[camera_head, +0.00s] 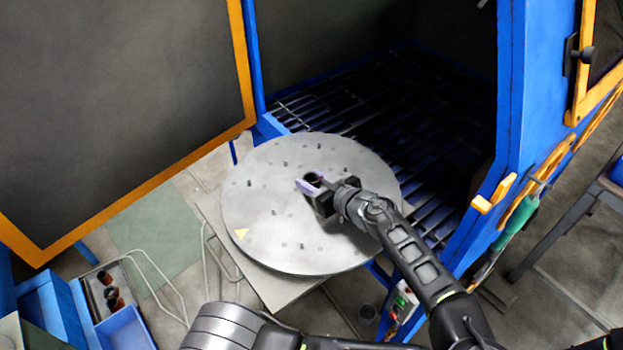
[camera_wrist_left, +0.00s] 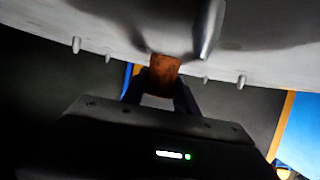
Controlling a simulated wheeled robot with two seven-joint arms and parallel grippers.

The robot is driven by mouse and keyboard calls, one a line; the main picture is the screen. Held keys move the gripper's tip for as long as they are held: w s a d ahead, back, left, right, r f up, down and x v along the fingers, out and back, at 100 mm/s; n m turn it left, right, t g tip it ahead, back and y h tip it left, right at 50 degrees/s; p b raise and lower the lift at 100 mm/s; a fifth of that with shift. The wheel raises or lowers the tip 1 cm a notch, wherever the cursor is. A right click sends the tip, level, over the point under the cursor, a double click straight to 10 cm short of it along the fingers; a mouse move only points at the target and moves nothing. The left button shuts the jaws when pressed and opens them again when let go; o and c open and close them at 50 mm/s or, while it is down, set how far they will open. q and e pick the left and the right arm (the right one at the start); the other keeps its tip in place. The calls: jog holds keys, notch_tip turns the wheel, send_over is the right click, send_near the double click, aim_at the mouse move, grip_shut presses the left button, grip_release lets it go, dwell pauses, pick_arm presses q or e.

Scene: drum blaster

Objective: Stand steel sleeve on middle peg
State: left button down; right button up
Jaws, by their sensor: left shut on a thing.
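My left gripper (camera_head: 311,183) is over the middle of the round steel turntable (camera_head: 260,245), its fingers shut on the steel sleeve (camera_head: 312,177). Short pegs (camera_head: 275,211) stand around the plate, and some show in the wrist view (camera_wrist_left: 76,44). My right gripper is not in view.
The turntable sits in front of a blue blasting cabinet (camera_head: 510,110) with a dark slatted floor (camera_head: 440,130). Its open door (camera_head: 120,100) is at left. Dark sleeves (camera_head: 111,295) lie in a tray at lower left, beside a blue bin (camera_head: 125,328).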

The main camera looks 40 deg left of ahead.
pick_arm(q)
jog(key=shift+f, duration=0.15)
jog(key=c, duration=0.9)
grip_release()
jog(key=shift+c, duration=0.2)
